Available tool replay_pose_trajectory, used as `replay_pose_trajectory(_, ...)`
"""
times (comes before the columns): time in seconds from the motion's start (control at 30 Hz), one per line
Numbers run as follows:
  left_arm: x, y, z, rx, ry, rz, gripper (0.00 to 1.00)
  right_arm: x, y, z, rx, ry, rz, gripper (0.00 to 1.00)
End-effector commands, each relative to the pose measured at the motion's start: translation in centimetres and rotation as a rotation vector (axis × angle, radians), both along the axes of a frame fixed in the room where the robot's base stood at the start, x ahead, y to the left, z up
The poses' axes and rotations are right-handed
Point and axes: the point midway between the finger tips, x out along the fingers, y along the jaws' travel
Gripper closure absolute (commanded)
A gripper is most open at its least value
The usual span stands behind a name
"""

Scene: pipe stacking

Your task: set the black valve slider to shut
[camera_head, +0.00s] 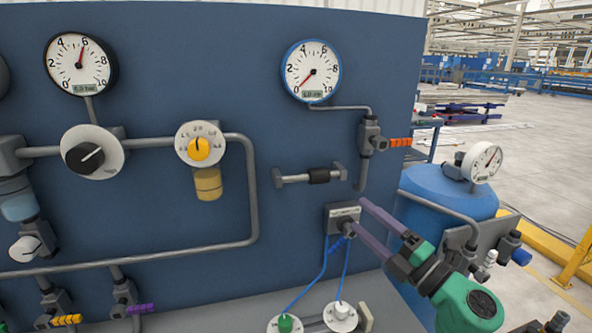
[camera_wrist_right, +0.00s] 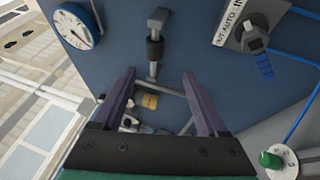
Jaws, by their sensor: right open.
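The black valve slider (camera_head: 319,177) is a short black sleeve on a grey horizontal rod, held between two grey end brackets on the blue panel. In the head view it sits right of the rod's middle, closer to the right bracket (camera_head: 338,172). It also shows in the right wrist view (camera_wrist_right: 155,48), beyond my fingertips. My right gripper (camera_head: 358,215) has green and dark parts and two purple fingers. It is open and empty, below and right of the slider, in front of the panel and apart from the slider. In the wrist view its fingers (camera_wrist_right: 159,74) stand wide apart. My left gripper is not in view.
A grey selector box (camera_head: 342,217) with blue cables is close to my right fingertips. A valve with an orange handle (camera_head: 400,142) is above right. A blue-rimmed gauge (camera_head: 311,72) is above the slider. A blue tank (camera_head: 445,190) stands beside the panel's right edge.

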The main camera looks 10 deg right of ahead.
Motion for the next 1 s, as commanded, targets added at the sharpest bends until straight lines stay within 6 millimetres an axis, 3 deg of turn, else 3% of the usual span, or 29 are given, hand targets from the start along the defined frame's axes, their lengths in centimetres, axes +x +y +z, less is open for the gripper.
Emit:
replay_pose_trajectory(0.17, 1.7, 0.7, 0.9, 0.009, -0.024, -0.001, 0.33, 0.8, 0.4, 0.5, -0.004, -0.003, 0.004, 0.24)
replay_pose_trajectory(0.47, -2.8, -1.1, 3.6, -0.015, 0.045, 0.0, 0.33, 7.2, 3.6, 2.7, 0.0, -0.004, 0.003, 0.24)
replay_pose_trajectory(0.57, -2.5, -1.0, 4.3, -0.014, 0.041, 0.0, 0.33, 9.4, 4.7, 3.1, 0.002, -0.002, 0.002, 0.24)
replay_pose_trajectory(0.7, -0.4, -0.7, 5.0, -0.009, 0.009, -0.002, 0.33, 11.7, 5.9, 3.3, 0.001, -0.002, 0.001, 0.24)
replay_pose_trajectory(0.8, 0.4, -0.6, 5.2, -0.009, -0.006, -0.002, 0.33, 12.5, 6.4, 3.4, -0.004, -0.001, 0.003, 0.24)
replay_pose_trajectory(1.0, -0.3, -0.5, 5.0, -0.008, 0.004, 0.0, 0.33, 12.7, 6.5, 3.2, -0.005, -0.001, 0.003, 0.24)
